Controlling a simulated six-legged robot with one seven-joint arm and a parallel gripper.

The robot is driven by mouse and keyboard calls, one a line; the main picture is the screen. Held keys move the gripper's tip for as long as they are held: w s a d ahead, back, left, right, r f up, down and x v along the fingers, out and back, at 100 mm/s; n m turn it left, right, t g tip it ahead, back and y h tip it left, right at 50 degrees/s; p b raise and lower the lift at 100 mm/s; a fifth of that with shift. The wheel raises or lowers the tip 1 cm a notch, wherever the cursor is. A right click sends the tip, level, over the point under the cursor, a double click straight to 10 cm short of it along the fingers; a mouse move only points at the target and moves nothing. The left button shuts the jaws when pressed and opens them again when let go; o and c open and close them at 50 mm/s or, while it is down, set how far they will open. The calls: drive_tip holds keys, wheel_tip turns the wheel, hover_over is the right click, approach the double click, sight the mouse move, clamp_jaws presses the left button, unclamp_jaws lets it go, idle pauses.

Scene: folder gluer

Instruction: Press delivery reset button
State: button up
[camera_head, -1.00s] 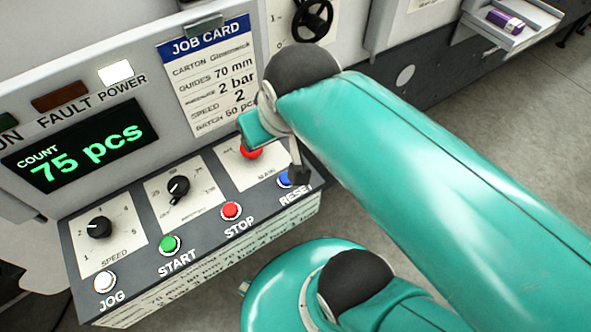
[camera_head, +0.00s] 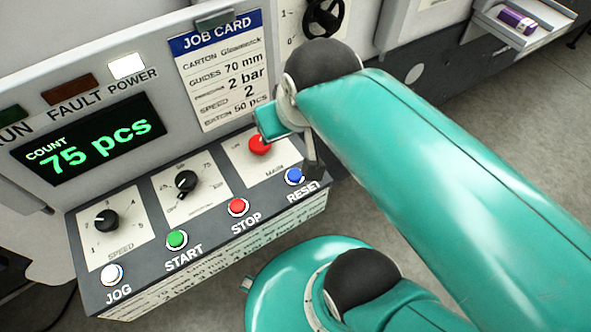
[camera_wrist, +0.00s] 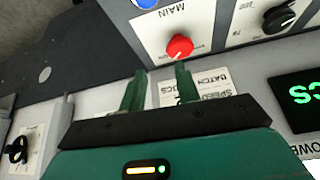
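The blue RESET button (camera_head: 295,176) is at the right end of the sloped control panel's lower row, above its RESET label. In the wrist view the blue button (camera_wrist: 147,3) is cut by the top edge. My gripper (camera_wrist: 160,82) is open and empty, its two green fingers apart and pointing toward the panel. The red MAIN knob (camera_wrist: 180,46) is just beyond the fingertips in the picture. In the head view the gripper (camera_head: 312,165) is seen edge-on, just above and right of the blue button; whether it touches the panel cannot be told.
The red MAIN knob (camera_head: 260,144) stands close to the gripper. The red STOP (camera_head: 238,207), green START (camera_head: 176,240) and white JOG (camera_head: 112,274) buttons run leftward. The display (camera_head: 88,139) reads 75 pcs. The job card (camera_head: 222,72) hangs behind the panel.

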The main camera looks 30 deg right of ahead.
clamp_jaws()
idle(1.4)
